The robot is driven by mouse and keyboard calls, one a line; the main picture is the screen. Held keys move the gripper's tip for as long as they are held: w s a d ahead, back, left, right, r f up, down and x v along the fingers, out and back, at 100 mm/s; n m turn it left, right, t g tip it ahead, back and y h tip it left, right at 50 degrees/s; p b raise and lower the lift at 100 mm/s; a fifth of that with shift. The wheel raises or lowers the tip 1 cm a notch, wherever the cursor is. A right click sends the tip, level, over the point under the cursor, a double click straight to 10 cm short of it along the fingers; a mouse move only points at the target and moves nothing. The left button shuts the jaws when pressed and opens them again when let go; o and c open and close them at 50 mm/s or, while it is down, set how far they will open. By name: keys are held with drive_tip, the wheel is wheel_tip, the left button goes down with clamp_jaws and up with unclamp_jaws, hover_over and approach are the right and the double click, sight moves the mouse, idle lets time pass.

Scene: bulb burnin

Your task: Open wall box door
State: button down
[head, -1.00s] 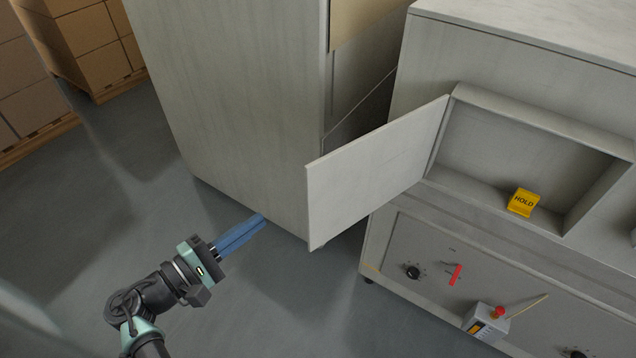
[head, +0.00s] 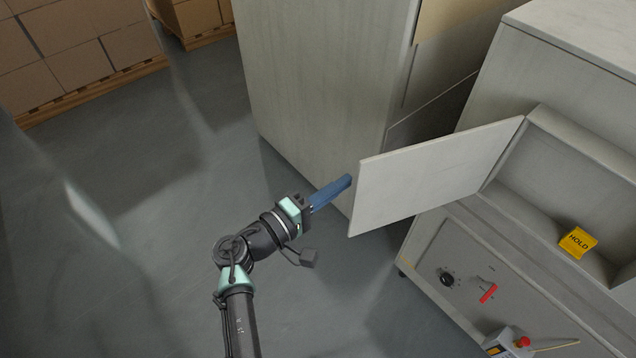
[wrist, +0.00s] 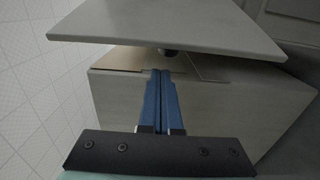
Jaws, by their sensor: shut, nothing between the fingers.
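The wall box door (head: 435,178) is a flat grey panel that stands swung out from its box (head: 565,160), hinged at the box's left side. The box's inside shows, with a yellow HOLD block (head: 578,242) in it. My gripper (head: 347,182) is shut and empty, with blue fingers close to the door's free left edge; I cannot tell if they touch. In the wrist view the door (wrist: 170,25) spans the top, and the shut fingers (wrist: 160,76) point toward it.
A tall grey cabinet (head: 320,80) stands behind the door. The panel below the box carries a black knob (head: 447,278), a red-handled switch (head: 488,293) and a small unit with a red button (head: 523,342). Cartons on pallets (head: 80,45) are at the back left. The floor (head: 150,250) at left is clear.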

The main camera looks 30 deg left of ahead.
drive_tip(key=shift+s+d+p, duration=0.45)
drive_tip(key=shift+s+d, duration=0.6)
drive_tip(key=shift+d, duration=0.1)
drive_tip(key=shift+s+d, duration=0.1)
